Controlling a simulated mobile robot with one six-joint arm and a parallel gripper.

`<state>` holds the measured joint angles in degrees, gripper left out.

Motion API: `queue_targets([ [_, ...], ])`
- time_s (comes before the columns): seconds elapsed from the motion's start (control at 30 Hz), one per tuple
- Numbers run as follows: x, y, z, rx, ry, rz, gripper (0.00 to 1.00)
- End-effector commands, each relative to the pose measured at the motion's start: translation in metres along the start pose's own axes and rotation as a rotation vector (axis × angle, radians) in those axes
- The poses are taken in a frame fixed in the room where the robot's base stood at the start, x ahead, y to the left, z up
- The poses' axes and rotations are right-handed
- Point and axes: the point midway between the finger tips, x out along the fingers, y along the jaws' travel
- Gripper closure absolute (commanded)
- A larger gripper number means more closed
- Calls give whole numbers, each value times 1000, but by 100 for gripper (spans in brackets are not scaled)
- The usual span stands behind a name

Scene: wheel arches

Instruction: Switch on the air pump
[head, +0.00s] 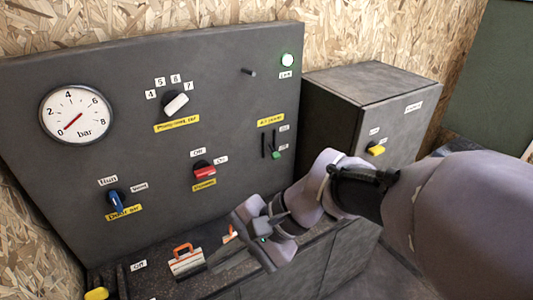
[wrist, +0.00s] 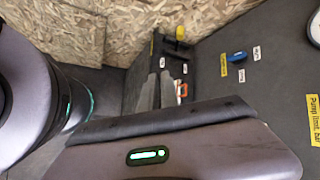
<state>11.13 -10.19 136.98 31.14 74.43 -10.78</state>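The grey control panel (head: 225,110) fills the left and middle of the head view. A red rotary switch (head: 204,171) sits low in its middle, between small Off and On labels, above a yellow label too small to read. I cannot tell which label its handle points to. My gripper (head: 254,240) is below and right of this switch, apart from it, above the ledge. In the wrist view two grey fingers (wrist: 158,92) show with a narrow gap between them and nothing seen in it. The red switch is not seen in the wrist view.
A gauge (head: 76,114) has its needle near 0. An orange-handled item (head: 186,260) lies on the ledge. A grey cabinet (head: 365,110) stands right.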

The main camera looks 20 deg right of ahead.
Motion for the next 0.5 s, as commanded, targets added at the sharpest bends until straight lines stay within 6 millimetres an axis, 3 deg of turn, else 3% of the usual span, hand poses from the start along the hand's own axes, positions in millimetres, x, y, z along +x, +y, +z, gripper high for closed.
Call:
queue_targets([
  [0.13, 13, -65, -68, 408, -247, -328, 100],
  [0.23, 5, -91, -150, 662, -340, -612, 100],
  [0.3, -4, -91, -212, 806, -362, -802, 100],
  [0.4, -17, -71, -289, 964, -348, -1039, 100],
  [0.5, -26, -41, -345, 1071, -311, -1214, 100],
])
